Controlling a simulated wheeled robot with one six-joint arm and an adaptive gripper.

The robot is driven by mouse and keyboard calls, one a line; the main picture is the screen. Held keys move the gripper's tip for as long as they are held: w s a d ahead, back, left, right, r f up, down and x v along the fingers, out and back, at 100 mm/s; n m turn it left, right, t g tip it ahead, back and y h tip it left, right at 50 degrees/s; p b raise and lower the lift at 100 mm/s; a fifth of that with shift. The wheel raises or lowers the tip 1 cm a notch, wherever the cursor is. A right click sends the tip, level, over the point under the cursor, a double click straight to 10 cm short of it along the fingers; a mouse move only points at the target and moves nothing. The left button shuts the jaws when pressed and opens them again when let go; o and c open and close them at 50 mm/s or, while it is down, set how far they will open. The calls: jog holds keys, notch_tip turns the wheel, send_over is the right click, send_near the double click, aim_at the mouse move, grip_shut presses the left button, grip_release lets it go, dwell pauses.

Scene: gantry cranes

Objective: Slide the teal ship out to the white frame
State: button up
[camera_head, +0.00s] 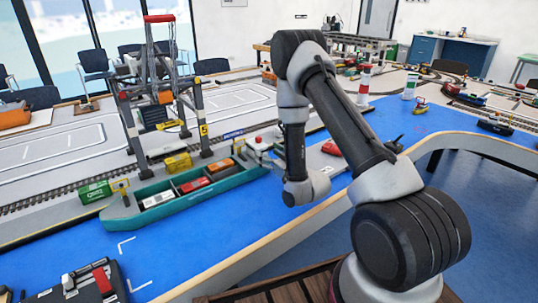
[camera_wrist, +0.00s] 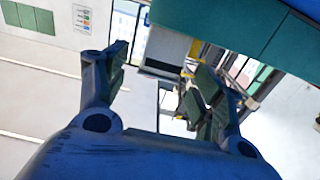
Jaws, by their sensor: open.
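The teal ship (camera_head: 195,204) lies on the blue water surface in the head view, alongside the quay under the gantry crane. It carries white, red and brown containers in its open hold. White corner marks of the frame (camera_head: 124,246) show on the blue, to the near left of the ship and apart from it. My arm's wrist is beside the ship's right end; my fingers are mostly hidden there. In the wrist view my gripper (camera_wrist: 162,62) is open with nothing between its fingers. A teal surface (camera_wrist: 275,38), apparently the ship's hull, shows at the top right, beyond the fingers.
The gantry crane (camera_head: 201,122) stands over the quay behind the ship. Green (camera_head: 95,191) and yellow (camera_head: 178,162) containers stand on the quay. A black ship (camera_head: 88,284) lies at the near left. The blue between the ship and the wooden table edge (camera_head: 245,258) is clear.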

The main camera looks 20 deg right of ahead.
aim_at(257, 144)
jog(key=x, duration=0.7)
jog(key=shift+w+a, duration=0.1)
jog(key=shift+w, duration=0.1)
grip_shut()
